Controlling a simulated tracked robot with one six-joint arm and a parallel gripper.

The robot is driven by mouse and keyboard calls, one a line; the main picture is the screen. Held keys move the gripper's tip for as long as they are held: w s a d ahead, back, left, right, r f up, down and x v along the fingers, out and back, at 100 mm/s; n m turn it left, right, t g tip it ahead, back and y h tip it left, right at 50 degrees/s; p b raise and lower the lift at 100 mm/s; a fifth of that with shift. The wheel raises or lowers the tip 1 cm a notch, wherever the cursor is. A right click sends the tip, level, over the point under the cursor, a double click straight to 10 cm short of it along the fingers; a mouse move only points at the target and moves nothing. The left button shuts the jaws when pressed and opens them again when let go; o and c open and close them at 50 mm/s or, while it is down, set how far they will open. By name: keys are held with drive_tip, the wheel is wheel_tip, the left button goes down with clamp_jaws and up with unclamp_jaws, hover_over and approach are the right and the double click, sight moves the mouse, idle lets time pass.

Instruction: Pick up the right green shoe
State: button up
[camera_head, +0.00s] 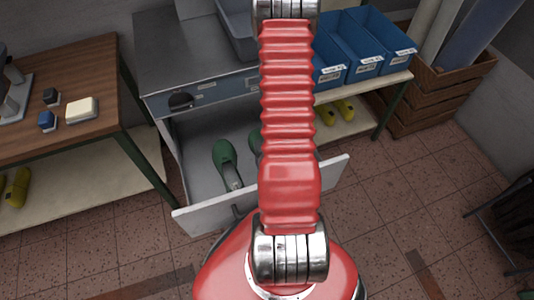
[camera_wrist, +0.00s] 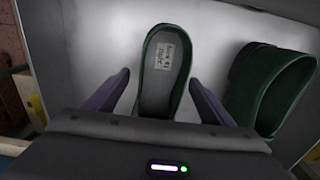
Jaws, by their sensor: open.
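Two green shoes lie in the open grey drawer (camera_head: 203,220). In the head view the left green shoe (camera_head: 224,155) shows, and only a sliver of the right green shoe (camera_head: 254,141) shows beside my red arm. In the wrist view, which seems turned around, one green shoe (camera_wrist: 158,95) with a paper label inside lies between the fingers of my gripper (camera_wrist: 160,78); it appears to be the right one. The other green shoe (camera_wrist: 262,85) is beyond the finger at the picture's right. My gripper is open, with a gap on both sides of the shoe. The arm hides it in the head view.
The metal cabinet (camera_head: 185,58) stands behind the drawer. Blue bins (camera_head: 338,60) stand on the right bench, with yellow shoes (camera_head: 335,111) on its lower shelf. A wooden table (camera_head: 75,130) is at the left. The tiled floor (camera_head: 400,205) at the right is mostly clear.

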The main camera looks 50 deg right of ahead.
idle(0.5)
drive_tip(key=c, duration=1.4)
drive_tip(key=shift+r, duration=0.15)
wheel_tip(320, 180, up, 10)
idle(0.8)
